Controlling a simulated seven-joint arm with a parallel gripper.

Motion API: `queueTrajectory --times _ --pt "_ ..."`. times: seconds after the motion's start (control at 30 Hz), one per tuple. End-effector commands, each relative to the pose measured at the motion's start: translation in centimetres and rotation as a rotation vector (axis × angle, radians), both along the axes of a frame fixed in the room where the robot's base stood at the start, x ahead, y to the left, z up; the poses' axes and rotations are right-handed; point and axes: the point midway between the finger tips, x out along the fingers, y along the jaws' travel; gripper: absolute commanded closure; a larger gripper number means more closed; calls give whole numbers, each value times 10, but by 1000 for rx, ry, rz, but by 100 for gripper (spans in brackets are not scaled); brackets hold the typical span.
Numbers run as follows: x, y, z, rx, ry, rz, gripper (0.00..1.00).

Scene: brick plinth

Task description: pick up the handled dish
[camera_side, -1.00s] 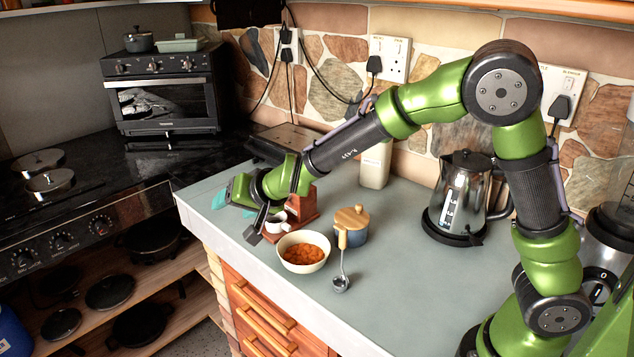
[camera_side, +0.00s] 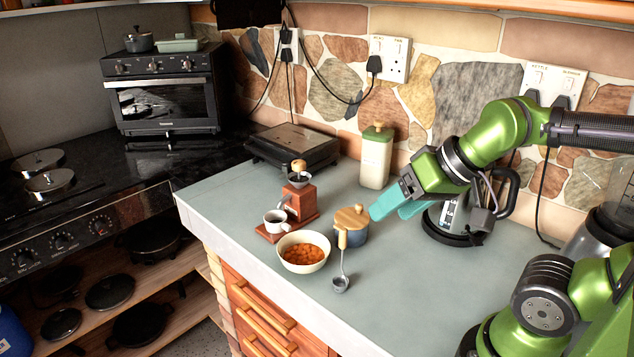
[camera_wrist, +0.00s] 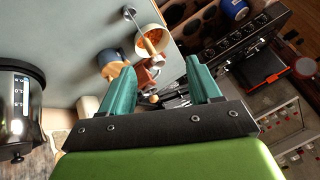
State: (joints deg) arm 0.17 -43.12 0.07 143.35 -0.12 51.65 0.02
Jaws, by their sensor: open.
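The handled dish is most likely the small blue-grey pot (camera_side: 352,237) with a wooden lid, standing on the counter; I cannot be sure. A ladle (camera_side: 342,262) with a wooden handle is in front of it and hides part of its side. In the wrist view the pot (camera_wrist: 107,57) is beyond the left finger, which hides part of the lid. My gripper (camera_side: 390,211) has teal fingers that are apart and empty. In the side view it is just right of the pot, fingers pointing left and down. I cannot tell the exact gap.
A bowl of orange food (camera_side: 303,265) is left of the pot, with a white cup (camera_side: 275,220) and a coffee grinder (camera_side: 299,201) behind. A cream canister (camera_side: 376,160) and a metal kettle (camera_side: 447,215) stand behind. The counter right of the ladle is clear.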

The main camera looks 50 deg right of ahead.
Motion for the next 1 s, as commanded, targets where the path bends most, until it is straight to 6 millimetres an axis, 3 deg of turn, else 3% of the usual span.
queueTrajectory --times 0.27,0.4,0.67,0.77,0.87,1.0 --pt "1 0 0 1 -1 2 38" --pt "1 1 0 1 -1 2 53" --pt "1 1 0 2 2 3 53" --pt "3 1 -9 3 39 2 53" --pt "16 0 -15 2 94 1 53" --pt "60 -6 -11 -18 178 8 53"
